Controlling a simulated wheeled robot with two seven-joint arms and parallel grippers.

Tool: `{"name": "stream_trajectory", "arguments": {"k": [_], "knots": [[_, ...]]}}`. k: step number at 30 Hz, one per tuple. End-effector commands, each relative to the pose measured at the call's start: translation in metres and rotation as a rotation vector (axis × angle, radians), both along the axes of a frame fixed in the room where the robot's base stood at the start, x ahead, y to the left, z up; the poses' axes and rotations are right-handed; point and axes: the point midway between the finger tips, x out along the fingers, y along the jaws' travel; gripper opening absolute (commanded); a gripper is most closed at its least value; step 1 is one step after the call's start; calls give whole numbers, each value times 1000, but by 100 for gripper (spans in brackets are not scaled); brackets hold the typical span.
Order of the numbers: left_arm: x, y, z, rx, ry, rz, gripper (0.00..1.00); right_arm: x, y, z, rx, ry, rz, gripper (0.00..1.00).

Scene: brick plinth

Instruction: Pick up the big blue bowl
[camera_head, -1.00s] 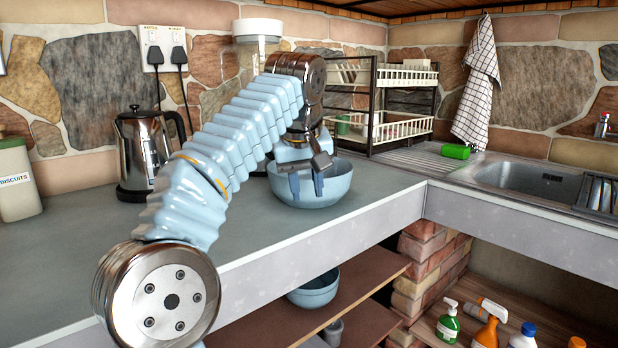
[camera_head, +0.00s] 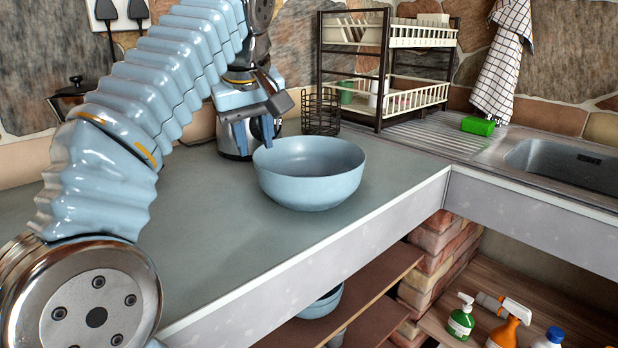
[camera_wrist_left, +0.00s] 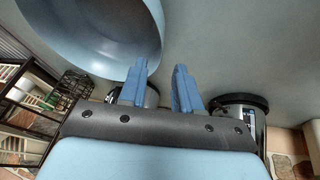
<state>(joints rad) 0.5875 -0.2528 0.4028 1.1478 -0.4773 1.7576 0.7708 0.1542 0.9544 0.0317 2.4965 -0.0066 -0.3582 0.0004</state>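The big blue bowl (camera_head: 309,185) stands upright and empty on the grey counter, near its front edge. It also fills the upper left of the left wrist view (camera_wrist_left: 95,30). My left gripper (camera_head: 250,138) is at the bowl's left rim, pointing down. In the left wrist view its two blue fingers (camera_wrist_left: 159,82) are spread with a gap between them. The left finger overlaps the bowl's rim there; I cannot tell whether it touches. My right gripper is not in view.
A wire basket (camera_head: 321,113) and a dish rack (camera_head: 385,65) stand behind the bowl. A steel-based appliance (camera_head: 232,148) is just behind my gripper. A smaller blue bowl (camera_head: 322,304) sits on the shelf below. The counter (camera_head: 215,235) left of the bowl is clear.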

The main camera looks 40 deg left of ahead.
Motion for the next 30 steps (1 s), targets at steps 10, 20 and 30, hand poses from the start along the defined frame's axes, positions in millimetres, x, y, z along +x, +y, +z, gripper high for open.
{"name": "stream_trajectory", "arguments": {"k": [10,20,30], "knots": [[11,12,-35,1,2,1,33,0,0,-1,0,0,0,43],[24,24,-70,1,0,-1,33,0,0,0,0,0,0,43],[24,24,-70,1,0,-1,10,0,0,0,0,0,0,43]]}}
